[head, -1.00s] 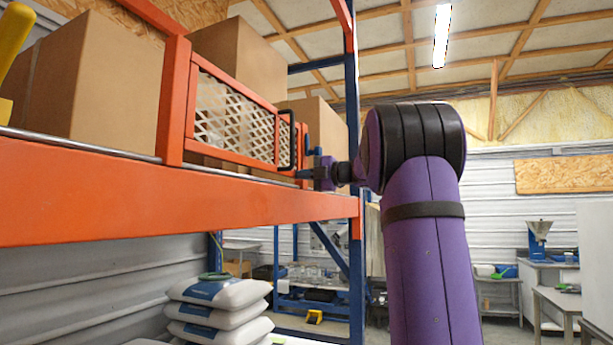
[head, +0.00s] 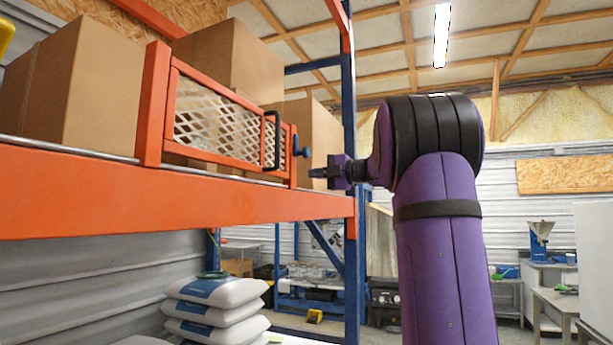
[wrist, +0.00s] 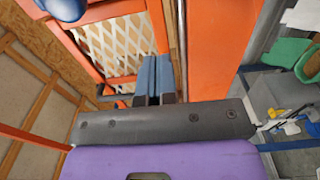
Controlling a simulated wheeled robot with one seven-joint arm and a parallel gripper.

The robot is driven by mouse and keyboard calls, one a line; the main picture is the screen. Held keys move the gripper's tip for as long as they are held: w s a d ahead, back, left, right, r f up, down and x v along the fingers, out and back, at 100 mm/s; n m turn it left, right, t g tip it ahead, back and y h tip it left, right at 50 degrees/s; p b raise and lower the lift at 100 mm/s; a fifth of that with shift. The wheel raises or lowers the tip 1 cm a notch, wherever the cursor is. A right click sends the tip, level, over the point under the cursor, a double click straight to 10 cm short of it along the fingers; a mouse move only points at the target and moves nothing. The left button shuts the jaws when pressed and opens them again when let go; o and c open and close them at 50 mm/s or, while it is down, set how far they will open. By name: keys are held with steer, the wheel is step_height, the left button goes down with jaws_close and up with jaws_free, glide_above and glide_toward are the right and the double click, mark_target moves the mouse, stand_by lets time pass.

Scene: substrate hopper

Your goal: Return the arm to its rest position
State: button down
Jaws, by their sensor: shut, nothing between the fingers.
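My purple arm rises at the right of the head view. My gripper (head: 318,172) is at its left end, pointing left toward the orange shelf gate, with a gap between its tips and the gate's end post. In the wrist view my gripper (wrist: 154,75) shows its two blue-grey fingers side by side, shut and empty.
The orange shelf beam (head: 180,194) runs below the gate. Cardboard boxes (head: 95,90) stand on the shelf behind it. A blue upright (head: 350,240) is close to my arm. White sacks (head: 215,305) are stacked below.

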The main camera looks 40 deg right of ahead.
steer(key=v, duration=0.6)
steer(key=shift+a, duration=0.1)
steer(key=w+a+m+t+h, duration=0.1)
steer(key=a+m+t+h, duration=0.3)
steer(key=a+m+h, duration=0.9)
steer(key=s+a+f+m+g+y, duration=0.2)
steer(key=s+a+f+g, duration=0.3)
steer(key=f, duration=0.5)
steer(key=s+a+f+m+g+y, duration=0.1)
steer(key=s+a+f+m+g, duration=0.3)
steer(key=s+a+f, duration=0.5)
steer(key=s+a+f+m+g+y, duration=0.2)
steer(key=s+a+f+g, duration=0.4)
steer(key=s+f, duration=0.3)
step_height(320, 180, down, 4)
steer(key=shift+a+f+m+y, duration=0.1)
steer(key=shift+a+m+y, duration=0.2)
steer(key=shift+a+m, duration=0.5)
